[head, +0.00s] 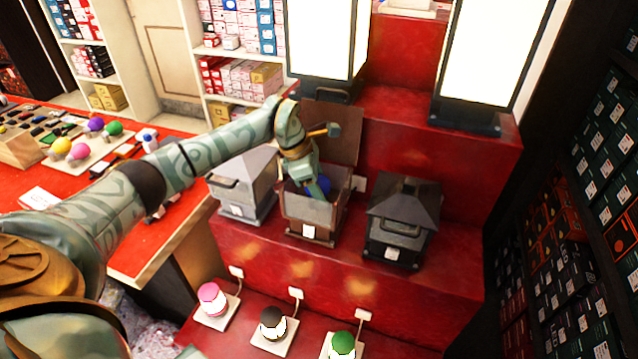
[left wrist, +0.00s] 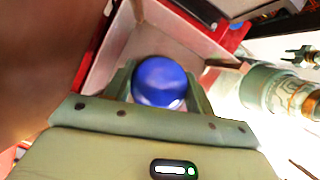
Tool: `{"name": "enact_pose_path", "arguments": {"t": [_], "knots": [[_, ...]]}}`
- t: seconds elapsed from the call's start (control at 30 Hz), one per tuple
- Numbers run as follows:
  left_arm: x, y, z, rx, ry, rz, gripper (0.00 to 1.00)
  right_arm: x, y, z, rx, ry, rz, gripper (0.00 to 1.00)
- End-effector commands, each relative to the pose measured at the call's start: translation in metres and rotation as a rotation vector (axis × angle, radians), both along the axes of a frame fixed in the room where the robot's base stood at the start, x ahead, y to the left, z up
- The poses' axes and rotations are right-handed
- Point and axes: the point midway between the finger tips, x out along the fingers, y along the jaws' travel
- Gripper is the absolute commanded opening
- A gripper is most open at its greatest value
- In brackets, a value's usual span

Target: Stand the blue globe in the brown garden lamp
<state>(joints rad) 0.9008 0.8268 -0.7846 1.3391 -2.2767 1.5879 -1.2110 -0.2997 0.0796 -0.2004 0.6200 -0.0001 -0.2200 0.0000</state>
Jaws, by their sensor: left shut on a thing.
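The brown garden lamp (head: 308,210) stands on the middle red step with its brown lid (head: 338,136) raised open behind it. My left gripper (head: 319,188) reaches down into its open top. It is shut on the blue globe (head: 324,184), which shows as a small patch of blue inside the lamp. In the left wrist view the globe (left wrist: 159,80) sits between the two green fingers, with the lamp's inner walls around it. The globe's lower part is hidden, so I cannot tell whether it touches the lamp's floor.
A grey lamp (head: 244,184) stands close on the left and a black lamp (head: 400,222) on the right, both closed. Pink (head: 212,299), black (head: 272,323) and green (head: 342,345) globes stand on the lower step. Large lit lanterns (head: 328,38) stand above.

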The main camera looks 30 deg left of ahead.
Motion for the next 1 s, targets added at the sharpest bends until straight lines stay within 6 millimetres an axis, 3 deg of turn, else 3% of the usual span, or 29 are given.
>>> {"name": "enact_pose_path", "arguments": {"t": [0.37, 0.4, 0.5, 0.8, 1.0], "knots": [[0.0, 0.0, -0.006, 0.0, 0.0, 0.0, 0.31, -0.001, 0.0, -0.003, 0.0, 0.002, -0.001, 0.36], [0.0, 0.0, -0.006, 0.0, -0.001, 0.0, 0.57, -0.001, 0.0, -0.003, 0.0, 0.002, -0.001, 0.36], [0.0, 0.0, -0.006, 0.0, -0.001, 0.0, 0.79, -0.001, 0.0, -0.003, 0.0, 0.002, -0.001, 0.36], [-0.001, 0.001, -0.003, 0.001, 0.0, 0.0, 0.79, -0.001, 0.0, -0.002, 0.001, 0.001, -0.001, 0.36], [-0.007, 0.014, 0.03, 0.004, -0.005, 0.001, 0.79, 0.001, 0.0, 0.004, 0.001, -0.002, -0.001, 0.36]]}}
